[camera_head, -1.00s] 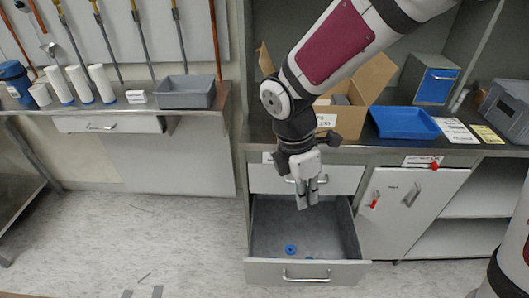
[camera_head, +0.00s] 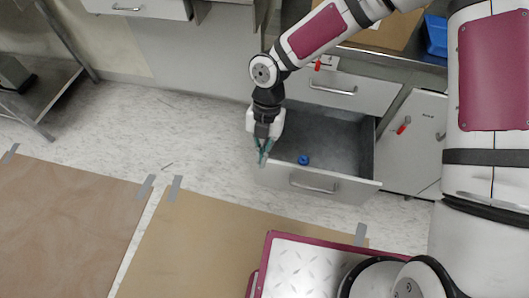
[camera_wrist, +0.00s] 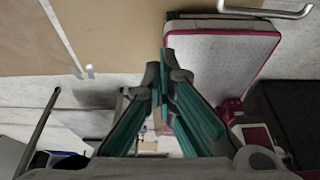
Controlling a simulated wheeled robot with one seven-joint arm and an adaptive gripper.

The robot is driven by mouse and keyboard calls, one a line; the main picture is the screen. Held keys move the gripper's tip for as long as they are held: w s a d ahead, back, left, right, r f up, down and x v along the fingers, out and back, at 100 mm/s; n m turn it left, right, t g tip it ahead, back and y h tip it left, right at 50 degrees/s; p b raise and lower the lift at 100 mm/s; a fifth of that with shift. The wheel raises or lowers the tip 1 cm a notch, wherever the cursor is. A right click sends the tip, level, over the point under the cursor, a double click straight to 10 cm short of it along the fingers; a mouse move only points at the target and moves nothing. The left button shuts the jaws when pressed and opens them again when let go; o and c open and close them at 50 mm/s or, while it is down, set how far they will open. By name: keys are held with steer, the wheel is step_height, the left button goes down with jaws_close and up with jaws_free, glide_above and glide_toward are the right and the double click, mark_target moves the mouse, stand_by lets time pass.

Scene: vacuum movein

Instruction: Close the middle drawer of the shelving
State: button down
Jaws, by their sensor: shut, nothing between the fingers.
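The open drawer (camera_head: 350,190) of the shelving is pulled far out, its grey front facing the floor area before it. Its metal handle (camera_head: 315,187) sits in the middle of that front. A small blue object (camera_head: 304,160) lies inside. My gripper (camera_head: 264,155) points down at the left front corner of the drawer, overlapping it in the head view; I cannot tell whether it touches. Its teal fingers are together and empty; they also show in the wrist view (camera_wrist: 164,80).
A closed drawer (camera_head: 350,92) is above the open one. A cabinet door with a red tag (camera_head: 404,126) is to its right. Brown sheets (camera_head: 215,240) taped to the floor lie in front. My base is at the lower right. Bare floor (camera_head: 140,125) is left of the drawer.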

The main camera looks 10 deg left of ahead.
step_height(320, 180, down, 7)
steer(key=w+b, duration=0.1)
steer(key=shift+w+f, duration=0.15)
steer(key=shift+w, duration=0.05)
steer(key=shift+w, duration=0.15)
stand_by(0.4)
steer(key=w+b, duration=0.6)
steer(key=w, duration=0.7)
steer(key=shift+d, duration=0.3)
